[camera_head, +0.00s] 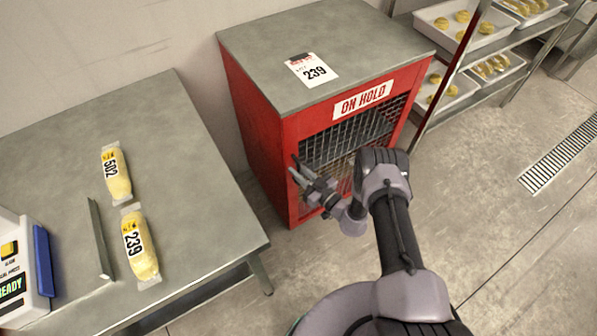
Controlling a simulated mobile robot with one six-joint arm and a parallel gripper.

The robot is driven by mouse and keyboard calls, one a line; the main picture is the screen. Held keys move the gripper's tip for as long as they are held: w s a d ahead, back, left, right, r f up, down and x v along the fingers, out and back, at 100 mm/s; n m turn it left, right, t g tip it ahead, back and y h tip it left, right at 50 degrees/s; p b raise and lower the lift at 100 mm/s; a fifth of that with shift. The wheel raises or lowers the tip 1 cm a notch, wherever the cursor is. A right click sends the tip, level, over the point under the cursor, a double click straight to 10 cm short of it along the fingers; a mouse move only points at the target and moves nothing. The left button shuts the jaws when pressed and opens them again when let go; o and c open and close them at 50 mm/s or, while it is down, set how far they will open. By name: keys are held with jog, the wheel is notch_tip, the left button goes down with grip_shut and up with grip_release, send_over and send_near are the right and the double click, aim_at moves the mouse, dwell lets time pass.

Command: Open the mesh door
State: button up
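The mesh door (352,132) is a grey wire grid in the front of a red cabinet (262,128). It looks closed and flush with the front, under a white sign reading ON HOLD (362,100). My gripper (292,164) is at the left side of the door, by the red front frame. Its two fingers are a little apart and point to the upper left. I see nothing between them, and I cannot tell whether they touch the door. No handle can be made out. My wrist and arm hide the lower right of the door.
A steel table (190,190) at left bears two yellow packs, labelled 502 (115,172) and 239 (139,246), and a thin upright plate (100,238). A dark red post (452,72) and a rack with food trays (450,28) stand right. The floor (470,165) before the rack is clear.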

grip_shut()
dwell(1.4)
